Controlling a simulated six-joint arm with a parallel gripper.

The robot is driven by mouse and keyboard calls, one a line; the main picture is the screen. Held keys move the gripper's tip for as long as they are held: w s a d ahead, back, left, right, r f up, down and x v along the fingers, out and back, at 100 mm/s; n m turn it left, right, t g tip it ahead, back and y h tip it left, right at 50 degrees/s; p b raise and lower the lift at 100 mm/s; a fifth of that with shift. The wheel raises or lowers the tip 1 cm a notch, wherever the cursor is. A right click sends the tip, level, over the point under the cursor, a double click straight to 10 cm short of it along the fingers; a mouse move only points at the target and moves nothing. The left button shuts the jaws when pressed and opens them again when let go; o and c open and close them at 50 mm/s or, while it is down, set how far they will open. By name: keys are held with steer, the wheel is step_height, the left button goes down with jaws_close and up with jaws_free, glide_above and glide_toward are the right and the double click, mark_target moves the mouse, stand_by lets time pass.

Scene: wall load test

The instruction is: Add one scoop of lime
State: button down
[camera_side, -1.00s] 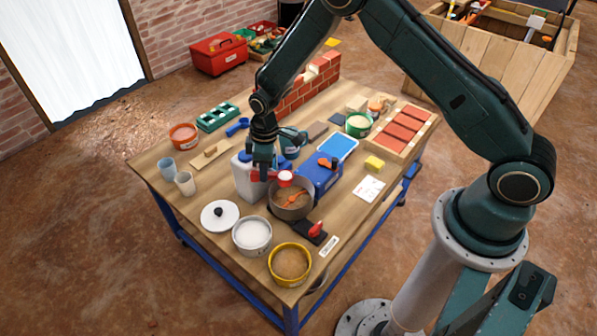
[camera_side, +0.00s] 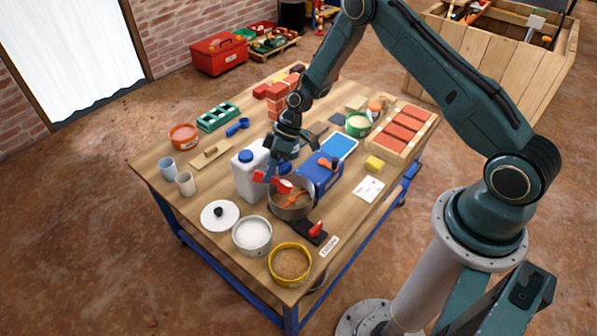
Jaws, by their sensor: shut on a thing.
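My gripper (camera_side: 273,171) is shut on a red scoop (camera_side: 284,187) above the mixing pot (camera_side: 291,213). The scoop's cup is tilted over the left part of the pot's opening; its inside is too small to make out clearly. The grey metal pot holds brown material and an orange-red paddle, and stands beside the blue mixer (camera_side: 323,176). A metal bowl of white powder (camera_side: 252,234), which looks like the lime, stands in front of the pot to its left.
A yellow-rimmed bowl of sand (camera_side: 290,264) is near the front edge. A white jug (camera_side: 246,182) stands close left of my gripper. A white lid (camera_side: 220,215), two cups (camera_side: 185,184) and a red-handled switch (camera_side: 315,230) are nearby. A brick wall (camera_side: 283,101) stands behind.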

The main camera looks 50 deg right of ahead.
steer(key=shift+s+d+f+y, duration=0.15)
steer(key=shift+d+y, duration=0.3)
steer(key=shift+y, duration=0.45)
steer(key=shift+w+d+f+y, duration=0.1)
steer(key=shift+d+y, duration=0.3)
steer(key=shift+y, duration=0.5)
steer(key=shift+s+d+f+y, duration=0.15)
steer(key=shift+d+y, duration=0.3)
steer(key=shift+y, duration=0.45)
steer(key=shift+w, duration=0.1)
steer(key=shift+r, duration=0.1)
steer(key=shift+r, duration=1.95)
steer(key=shift+r, duration=0.1)
